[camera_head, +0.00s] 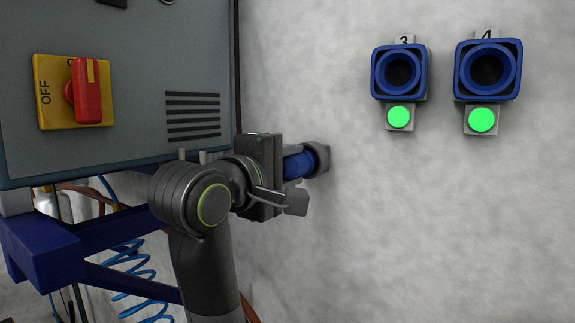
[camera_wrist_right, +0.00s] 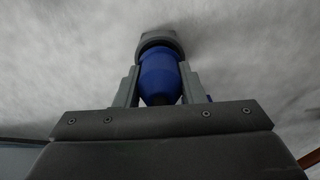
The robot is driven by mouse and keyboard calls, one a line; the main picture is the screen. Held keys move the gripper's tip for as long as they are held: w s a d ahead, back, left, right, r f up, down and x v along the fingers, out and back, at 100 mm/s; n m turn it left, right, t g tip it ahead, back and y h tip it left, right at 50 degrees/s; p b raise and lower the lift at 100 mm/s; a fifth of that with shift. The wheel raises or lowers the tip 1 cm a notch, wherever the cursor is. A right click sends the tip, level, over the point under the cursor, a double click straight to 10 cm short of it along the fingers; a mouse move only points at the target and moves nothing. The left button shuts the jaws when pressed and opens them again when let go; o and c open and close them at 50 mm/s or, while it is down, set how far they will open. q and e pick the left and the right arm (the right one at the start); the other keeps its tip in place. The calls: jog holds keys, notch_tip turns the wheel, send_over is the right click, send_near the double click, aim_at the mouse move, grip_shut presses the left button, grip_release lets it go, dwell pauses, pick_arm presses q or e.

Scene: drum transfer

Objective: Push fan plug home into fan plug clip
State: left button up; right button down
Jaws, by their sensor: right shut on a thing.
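The blue fan plug (camera_head: 297,165) is in my right gripper (camera_head: 290,182), whose jaws are shut on it. The fan plug clip (camera_head: 320,158) is a dark grey ring on the wall just beyond the plug. In the right wrist view the plug (camera_wrist_right: 160,78) sits between the two fingers of the gripper (camera_wrist_right: 158,88), and its far end meets the grey clip (camera_wrist_right: 158,42). I cannot tell how deep the plug sits in the clip. My own wrist hides part of the plug in the head view. My left gripper is not in view.
A grey cabinet (camera_head: 150,110) with a red rotary switch (camera_head: 88,92) on a yellow plate stands at the left. Blue sockets 3 (camera_head: 385,92) and 4 (camera_head: 464,90) with green lights are on the wall at the right. A blue frame (camera_head: 45,250) and coiled hose (camera_head: 135,285) are lower left.

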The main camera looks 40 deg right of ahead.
jog(key=shift+p+x, duration=0.4)
jog(key=shift+x, duration=0.35)
jog(key=c, duration=1.2)
grip_release()
jog(key=shift+c, duration=0.2)
jog(key=o, duration=0.4)
jog(key=shift+d, duration=0.15)
jog(key=shift+s+a+f+b, duration=0.1)
jog(key=shift+s+a+b, duration=0.05)
jog(key=shift+a+b, duration=0.3)
jog(key=b+v, duration=0.7)
jog(key=v, duration=0.9)
jog(key=shift+a, duration=0.2)
jog(key=shift+s, duration=0.1)
